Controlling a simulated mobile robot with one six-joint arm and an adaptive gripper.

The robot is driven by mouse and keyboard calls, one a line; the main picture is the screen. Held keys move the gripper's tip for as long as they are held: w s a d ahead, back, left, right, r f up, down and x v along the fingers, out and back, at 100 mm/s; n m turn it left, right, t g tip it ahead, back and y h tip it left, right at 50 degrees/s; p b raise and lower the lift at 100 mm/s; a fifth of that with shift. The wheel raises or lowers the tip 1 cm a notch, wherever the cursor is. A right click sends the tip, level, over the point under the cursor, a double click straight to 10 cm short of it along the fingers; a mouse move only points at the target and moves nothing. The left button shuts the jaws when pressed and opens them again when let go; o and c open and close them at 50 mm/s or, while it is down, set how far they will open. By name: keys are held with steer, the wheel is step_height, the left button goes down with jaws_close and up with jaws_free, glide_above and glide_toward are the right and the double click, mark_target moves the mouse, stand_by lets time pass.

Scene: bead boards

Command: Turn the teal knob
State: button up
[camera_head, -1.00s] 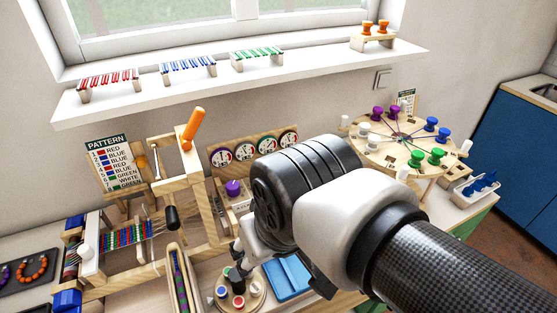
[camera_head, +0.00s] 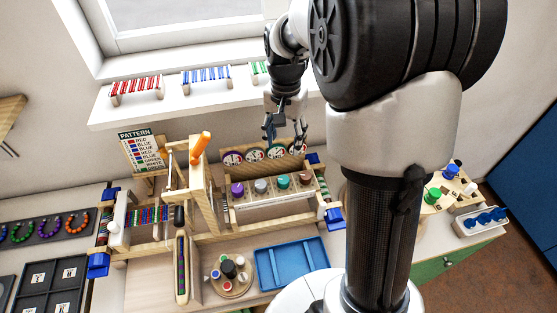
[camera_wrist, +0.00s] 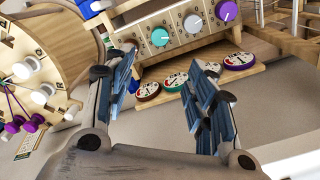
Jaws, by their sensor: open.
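The teal knob (camera_head: 283,181) sits on the sloped face of a wooden knob box (camera_head: 275,204), between a grey knob (camera_head: 260,185) and a brown knob (camera_head: 305,178). In the wrist view the teal knob (camera_wrist: 160,37) shows at top centre, with a pale pointer mark and nothing touching it. My gripper (camera_head: 285,137) is open and empty, above and behind the knobs, near the row of dials. In the wrist view its fingers (camera_wrist: 163,68) stand wide apart, pointing towards the box. The fingers partly cover the dials.
A purple knob (camera_head: 237,189) is at the row's left end. Round dials (camera_head: 232,158) stand on a board behind the knobs. A wooden loom with an orange handle (camera_head: 201,145) rises to the left. A blue tray (camera_head: 290,264) and a round pot stand (camera_head: 231,275) lie in front.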

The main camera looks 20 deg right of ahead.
mark_target(284, 180)
step_height(284, 180, down, 16)
steer(key=b, duration=0.3)
steer(key=shift+f, duration=0.2)
steer(key=shift+c, duration=0.2)
steer(key=c, duration=1)
steer(key=shift+c, duration=0.2)
steer(key=shift+n+p, duration=0.35)
steer(key=shift+n, duration=3.05)
steer(key=o, duration=1.1)
